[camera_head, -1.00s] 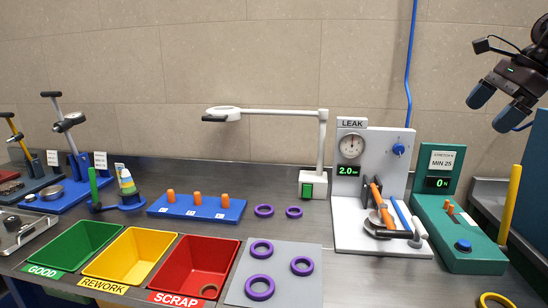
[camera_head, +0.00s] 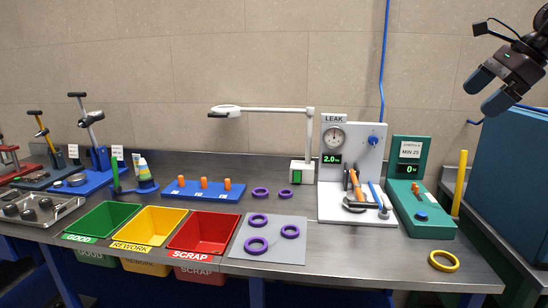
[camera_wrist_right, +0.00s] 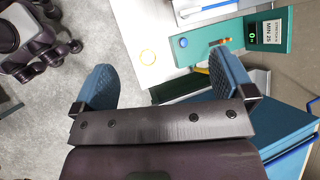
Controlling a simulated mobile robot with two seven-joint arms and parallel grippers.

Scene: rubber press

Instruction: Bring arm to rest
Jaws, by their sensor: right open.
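My right gripper (camera_head: 484,92) hangs at the upper right of the head view, above the bench's right end and in front of the wall. Its two blue fingers are apart with nothing between them. In the right wrist view its fingers (camera_wrist_right: 164,78) are spread wide, with grey floor and the bench's end beyond them. It touches nothing that I can see. My left gripper and arm are not in view.
A blue cabinet (camera_head: 515,185) stands right of the bench, below my right gripper. The green tester (camera_head: 428,218), yellow post (camera_head: 459,184), yellow ring (camera_head: 443,261) and leak tester (camera_head: 333,188) are nearby. Bins, including the red one (camera_head: 203,233), stand left. Open floor (camera_wrist_right: 90,20) shows.

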